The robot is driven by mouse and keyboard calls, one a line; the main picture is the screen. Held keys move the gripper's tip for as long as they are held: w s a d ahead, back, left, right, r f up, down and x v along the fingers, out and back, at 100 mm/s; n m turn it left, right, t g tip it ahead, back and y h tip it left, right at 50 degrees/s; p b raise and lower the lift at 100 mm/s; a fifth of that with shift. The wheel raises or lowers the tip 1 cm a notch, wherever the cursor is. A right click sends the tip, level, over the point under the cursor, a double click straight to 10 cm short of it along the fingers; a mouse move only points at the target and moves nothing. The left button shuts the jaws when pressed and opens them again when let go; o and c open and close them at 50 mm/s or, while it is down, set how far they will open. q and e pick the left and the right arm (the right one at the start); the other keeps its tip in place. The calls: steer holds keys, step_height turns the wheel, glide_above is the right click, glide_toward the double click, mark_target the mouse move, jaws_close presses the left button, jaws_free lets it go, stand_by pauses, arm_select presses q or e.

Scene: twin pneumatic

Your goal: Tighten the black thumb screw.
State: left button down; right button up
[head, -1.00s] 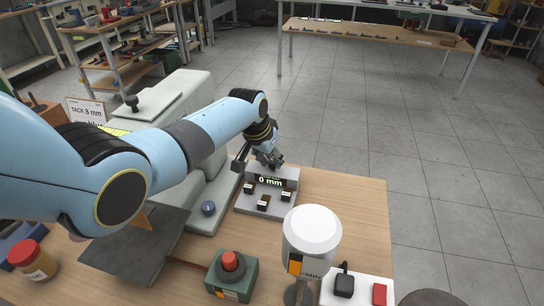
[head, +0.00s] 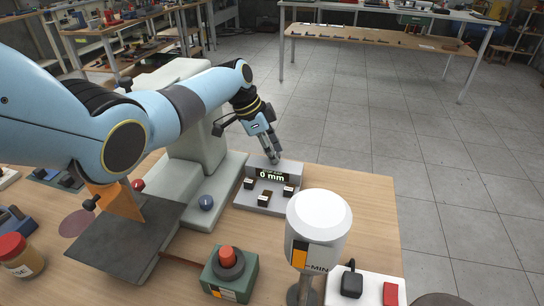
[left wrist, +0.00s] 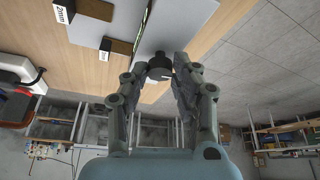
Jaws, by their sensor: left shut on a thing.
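The black thumb screw (left wrist: 160,66) shows in the left wrist view as a round dark knob at the end of the grey stop block. My left gripper (head: 274,159) is at the back of this block, by the "0 mm" display (head: 271,176). In the left wrist view the fingers (left wrist: 167,76) lie on either side of the knob, shut on it. In the head view the screw is largely hidden by the fingertips. My right gripper is not in view.
The grey block base (head: 262,204) carries small labelled black blocks. The grey machine (head: 193,150) stands close left. In front are a green box with red button (head: 228,265), a white-topped cylinder (head: 318,222) and a white panel (head: 368,288). Open floor lies beyond the right edge.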

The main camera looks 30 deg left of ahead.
arm_select(q)
steer(key=shift+m+b, duration=0.35)
steer(key=shift+m, duration=0.15)
steer(key=c, duration=1.1)
jaws_free()
steer(key=shift+o, duration=0.2)
step_height(320, 180, up, 10)
steer(key=shift+f, duration=0.1)
